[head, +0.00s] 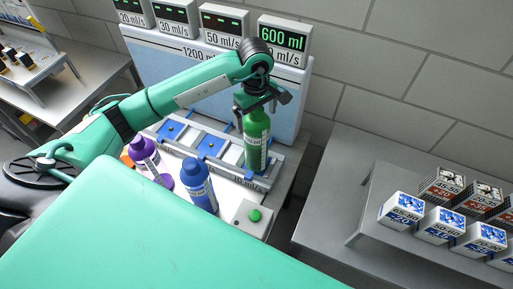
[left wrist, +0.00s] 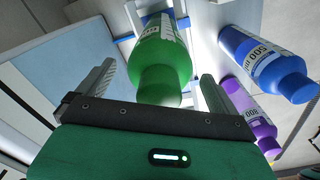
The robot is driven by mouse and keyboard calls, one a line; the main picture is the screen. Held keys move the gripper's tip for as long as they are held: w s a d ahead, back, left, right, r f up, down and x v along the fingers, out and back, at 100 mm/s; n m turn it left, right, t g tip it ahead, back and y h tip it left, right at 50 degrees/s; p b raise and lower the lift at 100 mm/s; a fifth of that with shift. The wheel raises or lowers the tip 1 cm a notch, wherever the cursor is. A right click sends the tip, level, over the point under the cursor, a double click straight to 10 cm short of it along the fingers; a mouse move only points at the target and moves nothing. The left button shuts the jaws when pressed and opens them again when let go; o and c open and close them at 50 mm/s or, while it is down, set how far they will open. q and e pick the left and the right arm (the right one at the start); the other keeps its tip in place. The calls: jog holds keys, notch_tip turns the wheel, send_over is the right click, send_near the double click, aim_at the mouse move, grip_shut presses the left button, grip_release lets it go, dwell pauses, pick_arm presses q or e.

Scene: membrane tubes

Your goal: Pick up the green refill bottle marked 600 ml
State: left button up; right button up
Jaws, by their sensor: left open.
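The green refill bottle (head: 257,145) stands upright at the right-hand place of the dosing rack, under the display reading 600 ml (head: 283,38). Its white label faces partly to the right and is too small to read. My left gripper (head: 262,99) is over the bottle's top and hides its cap. In the left wrist view the open jaws (left wrist: 156,74) have the green bottle (left wrist: 163,55) between them, with a gap visible at each side. My right gripper is not in view.
A blue bottle (head: 198,187) and a purple bottle (head: 148,157) stand left of the green one, in front of the rack (head: 225,155). A box with a green button (head: 254,215) is near the front edge. Several cartons (head: 440,226) stand on a shelf at right.

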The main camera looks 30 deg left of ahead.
pick_arm(q)
jog(key=shift+w, duration=0.1)
grip_shut()
dwell(0.4)
jog(key=shift+r, duration=0.1)
